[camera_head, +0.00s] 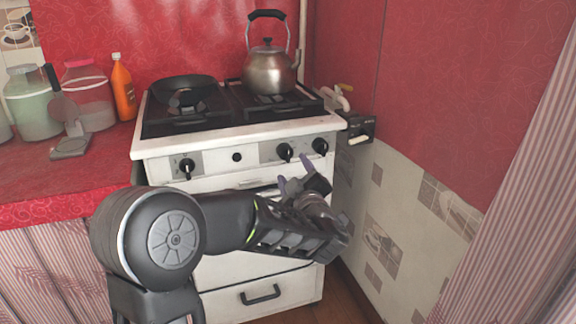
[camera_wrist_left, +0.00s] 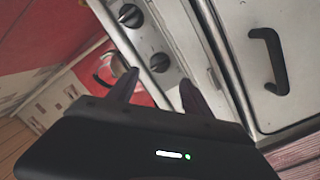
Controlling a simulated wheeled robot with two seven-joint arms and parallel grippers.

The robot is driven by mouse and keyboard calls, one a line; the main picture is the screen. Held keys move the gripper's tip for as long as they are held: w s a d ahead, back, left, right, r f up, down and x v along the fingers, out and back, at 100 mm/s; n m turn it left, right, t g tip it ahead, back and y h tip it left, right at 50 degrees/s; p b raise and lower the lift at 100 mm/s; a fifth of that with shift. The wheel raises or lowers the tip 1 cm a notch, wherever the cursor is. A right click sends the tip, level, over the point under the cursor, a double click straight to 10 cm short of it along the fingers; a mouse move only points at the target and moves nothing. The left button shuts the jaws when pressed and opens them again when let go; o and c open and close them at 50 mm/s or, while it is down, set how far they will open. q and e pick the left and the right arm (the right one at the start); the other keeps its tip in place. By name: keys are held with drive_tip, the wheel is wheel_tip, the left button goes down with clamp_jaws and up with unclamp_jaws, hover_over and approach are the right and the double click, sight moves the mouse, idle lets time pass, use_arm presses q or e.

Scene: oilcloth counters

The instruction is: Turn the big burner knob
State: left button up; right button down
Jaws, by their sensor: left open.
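The white stove (camera_head: 220,190) has black knobs on its front panel: a left knob (camera_head: 187,167), a small round black part (camera_head: 236,157) and two right knobs, the inner one (camera_head: 284,151) and the outer one (camera_head: 320,146). I cannot tell which knob is for the big burner. My left gripper (camera_head: 296,176) is open and empty, in front of and below the two right knobs. In the left wrist view the gripper's two fingers (camera_wrist_left: 159,87) are spread, with one knob (camera_wrist_left: 160,62) just beyond them and another (camera_wrist_left: 130,15) farther up. Neither finger visibly touches a knob.
A kettle (camera_head: 269,72) and a black pan (camera_head: 184,88) stand on the stove top. Jars and an orange bottle (camera_head: 123,88) stand on the red counter (camera_head: 75,185) at left. The tiled wall (camera_head: 400,210) closes in on the right. A drawer handle (camera_head: 260,294) sits low.

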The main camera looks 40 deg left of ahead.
sight(288, 157)
use_arm(q)
drive_tip(key=b+x, duration=0.1)
drive_tip(key=x, duration=0.6)
drive_tip(key=shift+w+a+f, duration=0.1)
drive_tip(key=shift+w+a, duration=0.15)
drive_tip(key=shift+w, duration=0.05)
drive_tip(key=shift+c, duration=0.5)
clamp_jaws()
